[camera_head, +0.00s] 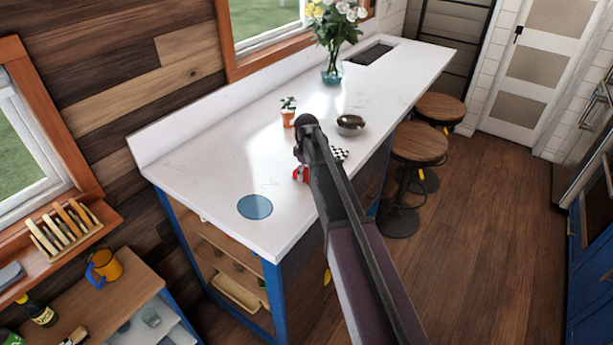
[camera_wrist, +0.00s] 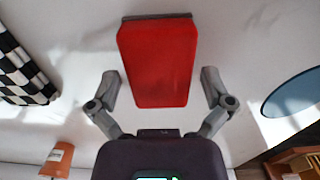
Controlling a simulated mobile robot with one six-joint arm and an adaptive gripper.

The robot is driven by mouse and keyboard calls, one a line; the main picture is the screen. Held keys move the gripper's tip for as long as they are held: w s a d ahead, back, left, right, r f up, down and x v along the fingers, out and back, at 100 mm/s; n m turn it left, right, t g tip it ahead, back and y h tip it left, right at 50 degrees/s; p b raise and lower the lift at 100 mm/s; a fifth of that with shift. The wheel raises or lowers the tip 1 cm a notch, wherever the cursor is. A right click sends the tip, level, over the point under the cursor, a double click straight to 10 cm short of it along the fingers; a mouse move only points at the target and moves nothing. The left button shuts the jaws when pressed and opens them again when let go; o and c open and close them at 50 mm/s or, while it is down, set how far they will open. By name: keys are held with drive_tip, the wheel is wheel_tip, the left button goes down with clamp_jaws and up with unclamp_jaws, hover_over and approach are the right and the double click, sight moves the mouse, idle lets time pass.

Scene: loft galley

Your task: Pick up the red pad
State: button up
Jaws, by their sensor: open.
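The red pad (camera_wrist: 158,62) lies on the white countertop, large in the upper middle of the wrist view, with a dark grey edge along its far end. My gripper (camera_wrist: 160,76) is open, with one finger on each side of the pad and a visible gap at both sides. The fingers do not appear to touch it. In the head view a small part of the red pad (camera_head: 299,174) shows beside my arm, which hides the rest of it and most of my gripper.
A black-and-white checkered item (camera_head: 339,154) lies close by. An orange pot with a plant (camera_head: 288,117), a dark bowl (camera_head: 350,124) and a flower vase (camera_head: 332,72) stand farther back. A blue disc (camera_head: 255,207) lies near the counter's front. Stools (camera_head: 420,143) stand along the right side.

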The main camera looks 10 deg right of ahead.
sight(307, 171)
drive_tip(key=c, duration=0.7)
drive_tip(key=shift+r, duration=0.2)
wheel_tip(307, 171, up, 4)
drive_tip(key=p, duration=0.4)
drive_tip(key=shift+f, duration=0.15)
drive_tip(key=s, duration=1)
drive_tip(key=s+r+p, duration=0.1)
drive_tip(key=s, duration=0.5)
drive_tip(key=shift+d, duration=0.15)
